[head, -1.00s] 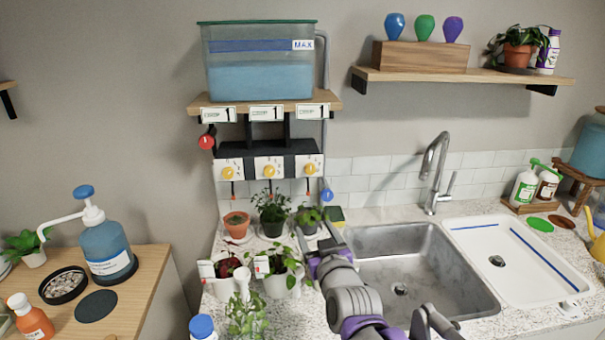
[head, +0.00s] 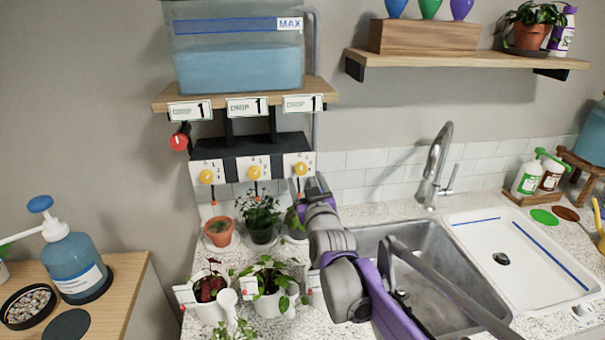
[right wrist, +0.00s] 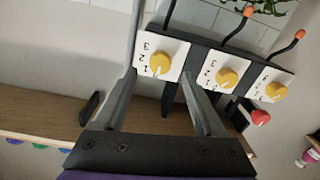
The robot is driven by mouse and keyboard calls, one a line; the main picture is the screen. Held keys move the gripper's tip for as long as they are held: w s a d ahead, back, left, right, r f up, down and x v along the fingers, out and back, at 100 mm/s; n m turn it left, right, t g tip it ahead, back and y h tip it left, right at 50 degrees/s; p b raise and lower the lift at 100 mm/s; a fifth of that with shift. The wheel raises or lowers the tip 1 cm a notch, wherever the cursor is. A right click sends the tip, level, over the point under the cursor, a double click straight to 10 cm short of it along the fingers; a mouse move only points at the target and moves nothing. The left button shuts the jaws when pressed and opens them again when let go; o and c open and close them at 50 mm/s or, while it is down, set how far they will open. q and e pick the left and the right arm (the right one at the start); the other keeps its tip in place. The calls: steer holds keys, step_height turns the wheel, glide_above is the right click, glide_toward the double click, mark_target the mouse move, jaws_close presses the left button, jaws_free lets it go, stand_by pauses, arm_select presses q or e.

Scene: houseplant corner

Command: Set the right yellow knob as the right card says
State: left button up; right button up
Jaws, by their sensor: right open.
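The right yellow knob (head: 300,169) sits on a white dial plate with small numbers, at the right end of the black valve panel under the tank shelf. The right card (head: 302,103) above it reads "DRIP 1". My right gripper (head: 309,184) is open just below and in front of this knob. In the right wrist view, which is upside down, the right yellow knob (right wrist: 160,63) shows between the tips of my open right gripper (right wrist: 160,76). I cannot tell whether the fingers touch it, or exactly where its pointer stands. My left gripper is out of view.
The middle yellow knob (head: 255,172), left yellow knob (head: 206,176) and a red knob (head: 179,140) are close by. Potted plants (head: 259,217) stand below the panel. The sink (head: 425,262) lies to the right, beneath my arm.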

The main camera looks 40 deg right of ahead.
mark_target(301, 171)
steer(key=shift+x, duration=2.15)
jaws_close()
